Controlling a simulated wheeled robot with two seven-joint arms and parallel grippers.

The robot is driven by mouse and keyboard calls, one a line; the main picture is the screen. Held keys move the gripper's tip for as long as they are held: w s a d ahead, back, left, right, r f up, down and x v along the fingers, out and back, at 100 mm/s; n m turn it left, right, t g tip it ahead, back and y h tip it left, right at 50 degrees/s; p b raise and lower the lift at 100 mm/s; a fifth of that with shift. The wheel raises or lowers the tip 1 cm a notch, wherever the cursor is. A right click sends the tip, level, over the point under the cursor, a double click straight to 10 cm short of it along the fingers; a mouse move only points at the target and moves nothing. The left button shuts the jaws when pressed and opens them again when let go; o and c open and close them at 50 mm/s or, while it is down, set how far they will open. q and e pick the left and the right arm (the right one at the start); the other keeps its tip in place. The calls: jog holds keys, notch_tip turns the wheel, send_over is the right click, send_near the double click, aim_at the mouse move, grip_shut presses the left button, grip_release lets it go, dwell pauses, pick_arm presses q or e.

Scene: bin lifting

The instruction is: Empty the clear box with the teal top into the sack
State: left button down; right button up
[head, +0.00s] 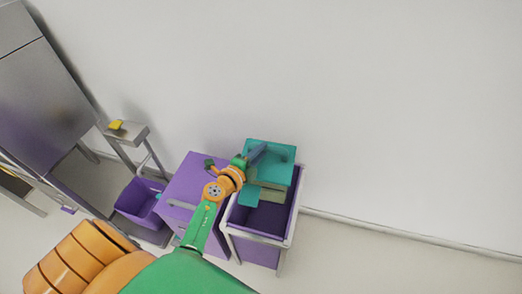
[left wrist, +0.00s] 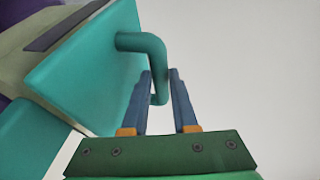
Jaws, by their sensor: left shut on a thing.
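The box with the teal top (head: 272,151) is over the back part of the purple sack (head: 263,218) in the head view. A pale, see-through part of the box (head: 272,194) shows below the teal part. In the left wrist view the teal top (left wrist: 90,75) fills the upper left, with a teal handle (left wrist: 143,43) standing out from it. My left gripper (left wrist: 160,80) has its blue fingers around the handle and is shut on it. It also shows in the head view (head: 257,153). The inside of the box is not clear. My right gripper is not in view.
The sack hangs in a pale frame (head: 231,236) beside a purple cabinet (head: 196,178). A purple bin (head: 137,200) stands further left, near a metal stand (head: 130,134) with a yellow item on it. The white wall (head: 390,110) is close behind; floor is free at right.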

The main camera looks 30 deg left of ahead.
pick_arm(q)
jog(key=shift+a+f+b, duration=0.2)
jog(key=shift+b, duration=0.15)
jog(key=b, duration=0.1)
jog(key=a+f+n+b, duration=0.1)
jog(key=b, duration=0.1)
jog(key=a+f+b, duration=0.1)
jog(key=shift+s+a+n+t, duration=0.2)
jog(key=shift+a+n+t, duration=0.05)
jog(key=shift+n+t, duration=0.15)
jog(key=f+n+b, duration=0.1)
jog(key=b, duration=0.2)
jog(key=a+f+n+t+h+b, duration=0.1)
jog(key=n+b, duration=0.1)
jog(key=b, duration=0.2)
jog(key=shift+s+a+f, duration=0.1)
jog(key=shift+a, duration=0.1)
jog(key=a+f+n+t+b, duration=0.3)
jog(key=a+f+n+b, duration=0.2)
jog(key=f+n+b, duration=0.3)
jog(key=s+b, duration=0.1)
jog(key=b, duration=0.3)
jog(key=shift+f+y, duration=0.25)
jog(key=shift+y, duration=0.15)
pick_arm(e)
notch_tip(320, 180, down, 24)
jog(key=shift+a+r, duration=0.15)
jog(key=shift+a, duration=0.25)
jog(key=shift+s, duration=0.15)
